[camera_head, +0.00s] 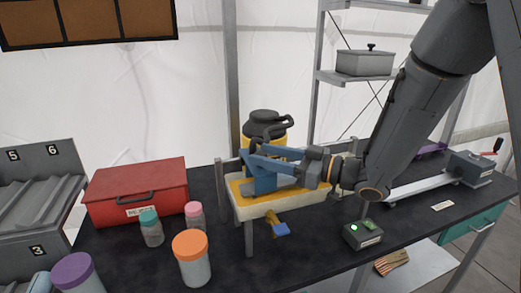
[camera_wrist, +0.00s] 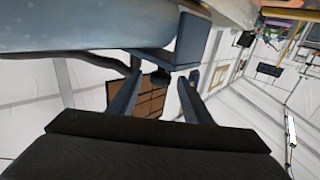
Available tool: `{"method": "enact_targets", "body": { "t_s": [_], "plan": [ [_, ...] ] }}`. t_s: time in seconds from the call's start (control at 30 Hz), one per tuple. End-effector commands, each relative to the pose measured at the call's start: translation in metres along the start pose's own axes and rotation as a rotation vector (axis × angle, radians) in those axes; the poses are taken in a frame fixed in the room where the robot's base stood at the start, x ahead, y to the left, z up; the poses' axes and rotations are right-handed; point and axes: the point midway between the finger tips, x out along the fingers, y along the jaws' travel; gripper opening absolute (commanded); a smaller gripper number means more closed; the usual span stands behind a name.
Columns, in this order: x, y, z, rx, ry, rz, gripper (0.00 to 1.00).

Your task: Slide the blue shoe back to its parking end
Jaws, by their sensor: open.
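A blue block-like part, which looks like the blue shoe (camera_head: 264,183), stands on a yellow-topped white bed (camera_head: 262,212) in the middle of the bench. In the wrist view a blue block (camera_wrist: 193,40) and a large blue surface (camera_wrist: 90,25) show at the top, close to the fingertips. My gripper (camera_head: 262,160) reaches in from the right, above the bed, its fingers pointing left. In the wrist view my gripper (camera_wrist: 160,82) is open, with nothing seen clasped between its fingers. The fingers partly hide the shoe; I cannot tell whether they touch it.
A red box (camera_head: 137,190), lidded jars (camera_head: 191,258) and a grey rack (camera_head: 40,195) stand left. A black-and-yellow container (camera_head: 265,128) is behind the bed. A small device with green lights (camera_head: 363,235) and a rail (camera_head: 425,186) are right. Dark bench shows in front.

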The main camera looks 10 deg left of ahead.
Motion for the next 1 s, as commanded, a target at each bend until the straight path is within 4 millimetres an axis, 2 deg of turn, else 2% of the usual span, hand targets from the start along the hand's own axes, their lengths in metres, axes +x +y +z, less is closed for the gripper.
{"method": "enact_targets", "body": {
  "t_s": [0.2,0.47,0.57,0.73,0.77,1.0],
  "plan": [
    [0.017,0.0,0.0,-0.001,-0.001,0.001,0.45],
    [0.019,0.001,0.0,-0.001,-0.001,0.002,0.45],
    [0.019,0.001,0.0,-0.001,-0.001,0.002,0.32],
    [0.018,0.001,0.0,-0.001,-0.001,0.002,0.03],
    [0.018,0.001,0.0,-0.001,-0.001,0.002,0.0],
    [0.018,0.001,0.0,-0.001,-0.001,-0.003,0.0]
  ]
}}
